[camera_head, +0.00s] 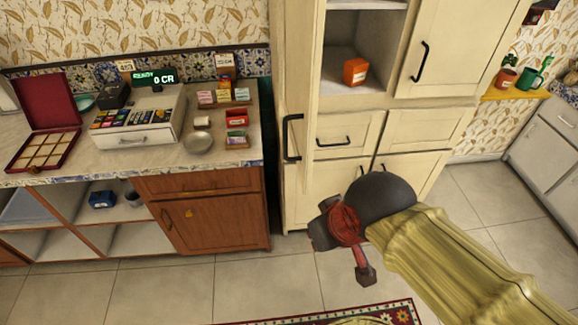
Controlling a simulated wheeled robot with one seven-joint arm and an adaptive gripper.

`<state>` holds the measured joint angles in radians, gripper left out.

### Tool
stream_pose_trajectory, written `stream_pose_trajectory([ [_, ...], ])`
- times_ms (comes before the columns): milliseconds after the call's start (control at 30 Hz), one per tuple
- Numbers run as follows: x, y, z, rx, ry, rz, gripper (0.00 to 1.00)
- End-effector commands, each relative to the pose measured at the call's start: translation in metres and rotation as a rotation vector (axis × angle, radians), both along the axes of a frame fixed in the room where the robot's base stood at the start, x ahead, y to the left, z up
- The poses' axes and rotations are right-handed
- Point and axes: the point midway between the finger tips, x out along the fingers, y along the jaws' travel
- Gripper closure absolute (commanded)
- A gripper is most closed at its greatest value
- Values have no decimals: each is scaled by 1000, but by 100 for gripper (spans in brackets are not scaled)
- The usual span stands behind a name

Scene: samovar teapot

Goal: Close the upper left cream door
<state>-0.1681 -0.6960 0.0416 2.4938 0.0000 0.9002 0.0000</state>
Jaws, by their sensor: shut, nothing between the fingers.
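The upper left cream door (297,60) of the tall cabinet stands open, swung out toward me and seen at a steep angle. Its black handle (291,138) is near the door's lower part. My gripper (343,240) is shut and empty, low in front of the cabinet. In the picture it is below and right of the handle and appears apart from the door. The door's top is out of frame.
The upper right cream door (435,45) is shut. Drawers (348,134) and lower doors sit below, partly hidden by my arm. A counter (60,165) with a cash register (140,117) stands left. Tiled floor (245,280) is clear in front, with a patterned rug (390,313) at the bottom.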

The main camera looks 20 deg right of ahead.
Motion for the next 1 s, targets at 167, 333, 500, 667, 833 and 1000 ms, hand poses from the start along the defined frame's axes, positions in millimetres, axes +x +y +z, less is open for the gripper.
stream_pose_trajectory([
  [167, 2, 46, -47, -101, 149, 225, 100],
  [333, 1, 66, -90, -309, 289, 425, 100],
  [500, 8, 74, -125, -608, 392, 567, 100],
  [667, 32, 82, -143, -946, 385, 622, 100],
  [833, 73, 100, -138, -1289, 230, 572, 100],
  [1000, 117, 118, -103, -1501, -19, 398, 100],
])
